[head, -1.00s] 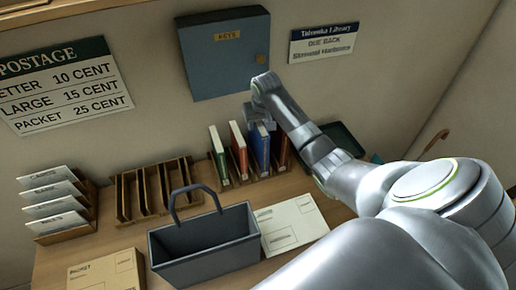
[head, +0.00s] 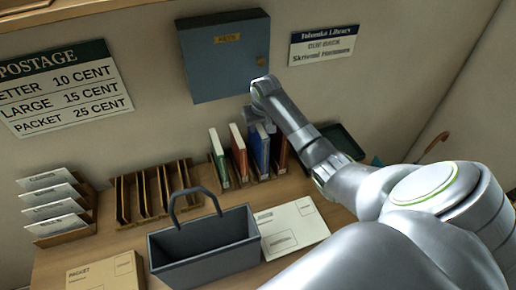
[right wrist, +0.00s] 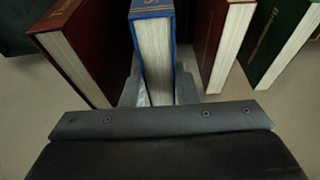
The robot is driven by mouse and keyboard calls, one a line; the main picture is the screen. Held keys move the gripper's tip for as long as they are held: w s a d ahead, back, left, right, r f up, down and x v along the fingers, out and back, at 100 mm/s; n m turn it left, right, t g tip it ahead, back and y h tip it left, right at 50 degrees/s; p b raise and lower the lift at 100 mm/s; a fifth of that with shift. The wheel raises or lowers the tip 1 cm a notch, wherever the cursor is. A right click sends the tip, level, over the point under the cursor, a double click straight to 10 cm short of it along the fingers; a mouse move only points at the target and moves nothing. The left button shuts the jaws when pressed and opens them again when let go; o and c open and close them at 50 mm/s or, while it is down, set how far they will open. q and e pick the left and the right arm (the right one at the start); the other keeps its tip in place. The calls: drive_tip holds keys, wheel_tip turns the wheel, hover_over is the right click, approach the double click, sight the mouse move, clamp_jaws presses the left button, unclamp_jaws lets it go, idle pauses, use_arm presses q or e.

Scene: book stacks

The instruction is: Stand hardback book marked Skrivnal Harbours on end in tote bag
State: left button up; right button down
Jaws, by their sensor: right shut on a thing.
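A blue hardback book (head: 260,150) stands upright in a wooden rack among other books at the back of the desk. My right gripper (head: 264,126) is at its top end and shut on it. In the right wrist view the blue book (right wrist: 154,55) sits between the fingers, its pale page edge facing the camera. Its title is too small to read. The grey tote bag (head: 205,247), with one raised handle, stands open at the front middle of the desk. My left gripper is not in view.
Green (head: 218,158) and red (head: 238,150) books stand left of the blue one, a brownish-red one (head: 283,155) right. Empty wooden slots (head: 125,198), a letter rack (head: 60,205), a packet (head: 105,272) and a large envelope (head: 292,225) surround the bag. A wall sign names Skrivnal Harbours (head: 323,46).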

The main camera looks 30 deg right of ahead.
drive_tip(key=shift+r+p, duration=1.4)
drive_tip(key=shift+r, duration=0.1)
drive_tip(key=shift+w+r, duration=0.1)
drive_tip(key=shift+r, duration=2.5)
